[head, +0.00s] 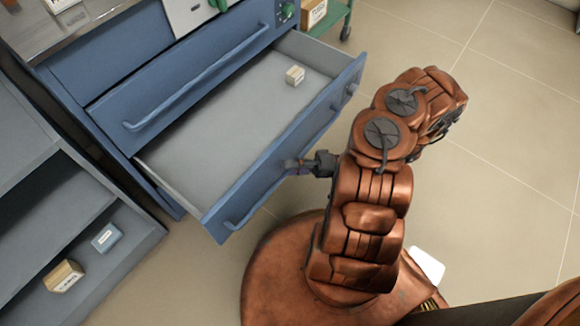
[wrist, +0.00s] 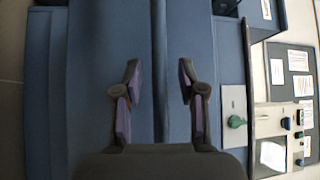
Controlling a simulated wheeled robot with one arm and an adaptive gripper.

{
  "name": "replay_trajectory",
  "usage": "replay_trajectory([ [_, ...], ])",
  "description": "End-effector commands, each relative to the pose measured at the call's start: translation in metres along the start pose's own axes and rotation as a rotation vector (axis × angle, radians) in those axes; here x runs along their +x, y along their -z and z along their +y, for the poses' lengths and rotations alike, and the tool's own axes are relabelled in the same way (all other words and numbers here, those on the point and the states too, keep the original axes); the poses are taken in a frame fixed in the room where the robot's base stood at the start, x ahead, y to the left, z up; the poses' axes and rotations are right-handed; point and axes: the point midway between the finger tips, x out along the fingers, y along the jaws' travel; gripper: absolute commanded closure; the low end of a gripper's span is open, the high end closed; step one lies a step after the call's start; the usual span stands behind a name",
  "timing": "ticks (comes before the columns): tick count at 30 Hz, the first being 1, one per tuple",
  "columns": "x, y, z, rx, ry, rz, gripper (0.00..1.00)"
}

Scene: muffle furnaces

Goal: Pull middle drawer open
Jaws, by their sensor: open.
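A blue drawer (head: 262,178) stands pulled out of the blue cabinet in the head view, its grey inside showing. A long blue bar handle (head: 245,213) runs along its front. Above it, another drawer (head: 185,88) with a bar handle (head: 190,84) is shut. My gripper (head: 294,164) is at the front of the open drawer, beside its handle. In the wrist view my gripper (wrist: 160,75) is open, and a blue bar-like strip (wrist: 160,40) runs between its fingers. I cannot tell whether the fingers touch it.
A small labelled box (head: 295,75) lies in the open drawer. A grey shelf unit (head: 45,200) at left holds two small boxes. A green cart (head: 335,14) stands at the back. Tiled floor (head: 490,190) is clear at right.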

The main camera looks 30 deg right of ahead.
Motion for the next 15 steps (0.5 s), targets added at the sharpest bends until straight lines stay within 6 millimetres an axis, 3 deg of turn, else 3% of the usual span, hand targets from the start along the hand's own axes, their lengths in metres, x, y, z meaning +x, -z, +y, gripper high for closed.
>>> replay_trajectory([
  [15, -0.073, 0.0, 0.001, -0.001, -0.003, 0.001, 0.6],
])
